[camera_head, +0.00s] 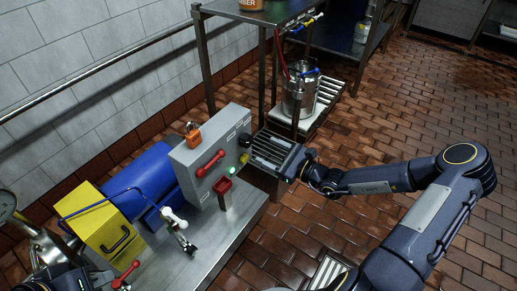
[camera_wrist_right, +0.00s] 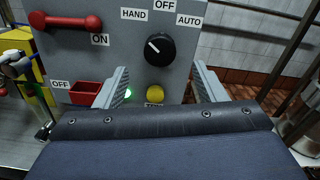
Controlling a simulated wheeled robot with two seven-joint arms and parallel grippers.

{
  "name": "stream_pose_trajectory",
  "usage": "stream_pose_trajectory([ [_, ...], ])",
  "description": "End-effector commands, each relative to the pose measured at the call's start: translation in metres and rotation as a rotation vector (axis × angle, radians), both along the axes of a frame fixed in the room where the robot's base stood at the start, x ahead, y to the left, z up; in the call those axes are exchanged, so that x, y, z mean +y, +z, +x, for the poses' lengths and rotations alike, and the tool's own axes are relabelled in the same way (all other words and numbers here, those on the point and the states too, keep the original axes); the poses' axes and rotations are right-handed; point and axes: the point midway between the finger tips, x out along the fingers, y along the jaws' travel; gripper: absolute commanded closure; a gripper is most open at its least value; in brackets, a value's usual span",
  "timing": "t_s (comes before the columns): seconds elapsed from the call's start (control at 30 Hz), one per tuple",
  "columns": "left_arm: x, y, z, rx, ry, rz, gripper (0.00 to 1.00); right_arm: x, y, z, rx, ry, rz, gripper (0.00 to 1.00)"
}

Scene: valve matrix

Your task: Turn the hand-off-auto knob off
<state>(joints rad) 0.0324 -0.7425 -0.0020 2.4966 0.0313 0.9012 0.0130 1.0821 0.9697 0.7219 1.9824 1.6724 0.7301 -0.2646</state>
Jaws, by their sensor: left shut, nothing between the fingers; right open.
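The hand-off-auto knob (camera_wrist_right: 158,49) is round and black, on the grey control box (camera_head: 215,155). Its white pointer line points up-left, toward the HAND label (camera_wrist_right: 133,15); OFF (camera_wrist_right: 165,6) is above and AUTO (camera_wrist_right: 189,20) is up-right. The knob also shows in the head view (camera_head: 244,140). My right gripper (camera_wrist_right: 163,84) is open and empty. In the wrist view its fingers are on either side below the knob, apart from it. In the head view my right gripper (camera_head: 254,150) is at the box's right face. My left gripper (camera_head: 97,279) is low at the left, shut and empty.
A metal rack (camera_head: 268,70) stands behind the box. Open tiled floor (camera_head: 345,225) lies to the right.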

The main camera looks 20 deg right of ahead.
Motion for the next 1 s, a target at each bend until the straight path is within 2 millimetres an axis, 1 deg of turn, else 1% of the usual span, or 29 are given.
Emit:
stream_pose_trajectory([
  [0.17, 0.000, -0.008, 0.000, -0.001, 0.000, 0.000, 1.00, 0.013, -0.002, 0.016, 0.001, -0.001, 0.008, 0.36],
  [0.4, 0.000, -0.021, 0.000, -0.001, 0.000, 0.000, 1.00, 0.036, -0.003, 0.046, 0.002, 0.000, 0.005, 0.36],
  [0.5, 0.000, -0.024, 0.000, -0.001, 0.000, 0.000, 1.00, 0.043, -0.002, 0.054, 0.003, -0.001, 0.005, 0.36],
  [0.63, 0.000, -0.025, 0.000, -0.001, 0.000, 0.000, 1.00, 0.047, -0.001, 0.059, 0.003, -0.001, 0.004, 0.36],
  [0.87, 0.000, -0.024, 0.000, 0.000, 0.000, 0.000, 1.00, 0.047, 0.000, 0.060, 0.002, -0.001, 0.003, 0.36],
  [0.9, 0.000, -0.024, 0.000, 0.000, 0.000, 0.000, 1.00, 0.047, 0.000, 0.060, 0.002, -0.001, 0.003, 0.38],
  [1.0, 0.000, -0.025, 0.000, 0.000, 0.000, 0.000, 1.00, 0.047, 0.000, 0.060, 0.002, -0.001, 0.003, 0.51],
])
